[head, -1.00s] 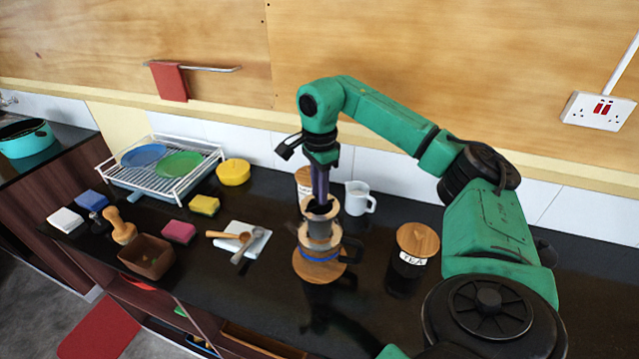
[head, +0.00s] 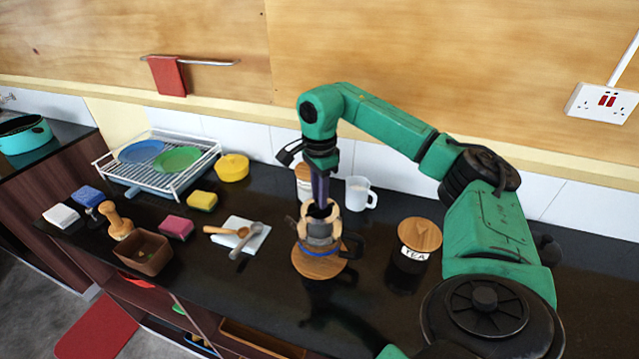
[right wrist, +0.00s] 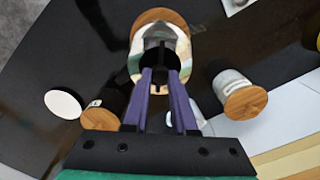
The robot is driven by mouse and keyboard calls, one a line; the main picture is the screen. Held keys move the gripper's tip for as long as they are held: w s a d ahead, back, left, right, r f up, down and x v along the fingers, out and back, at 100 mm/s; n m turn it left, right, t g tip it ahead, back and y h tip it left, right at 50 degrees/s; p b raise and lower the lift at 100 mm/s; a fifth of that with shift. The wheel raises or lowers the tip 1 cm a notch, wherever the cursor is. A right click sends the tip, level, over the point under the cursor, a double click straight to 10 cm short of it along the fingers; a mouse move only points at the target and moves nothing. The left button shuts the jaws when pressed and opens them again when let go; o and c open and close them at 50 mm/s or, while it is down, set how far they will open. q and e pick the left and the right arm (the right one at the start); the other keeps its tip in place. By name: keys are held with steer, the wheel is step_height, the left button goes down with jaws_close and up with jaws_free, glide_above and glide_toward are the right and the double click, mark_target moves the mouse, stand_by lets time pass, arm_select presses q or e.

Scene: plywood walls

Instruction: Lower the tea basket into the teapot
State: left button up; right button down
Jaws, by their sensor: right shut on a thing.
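The tea basket (head: 319,231) is a grey cylinder with a light wooden collar, and its dark opening shows in the right wrist view (right wrist: 160,57). My right gripper (head: 320,200) has its purple fingers shut on the basket at its top, pointing down. The teapot (head: 318,248), dark-handled with a blue band, stands on a round wooden mat (head: 320,268) directly under the basket. The basket is upright and its lower part seems to be in the teapot's mouth; how deep, and whether it touches, I cannot tell. My left gripper is out of view.
A tea jar (head: 420,236) with a wooden lid stands right of the teapot. A white mug (head: 359,193) and a wooden-lidded canister (head: 304,178) stand close behind. Spoons (head: 242,242) on a white cloth lie to the left. The counter in front is clear.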

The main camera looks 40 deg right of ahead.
steer(key=shift+f+b, duration=0.9)
steer(key=shift+f, duration=0.7)
steer(key=shift+f+b, duration=0.65)
steer(key=shift+f, duration=0.45)
steer(key=shift+f, duration=0.35)
steer(key=shift+c, duration=1.2)
jaws_free()
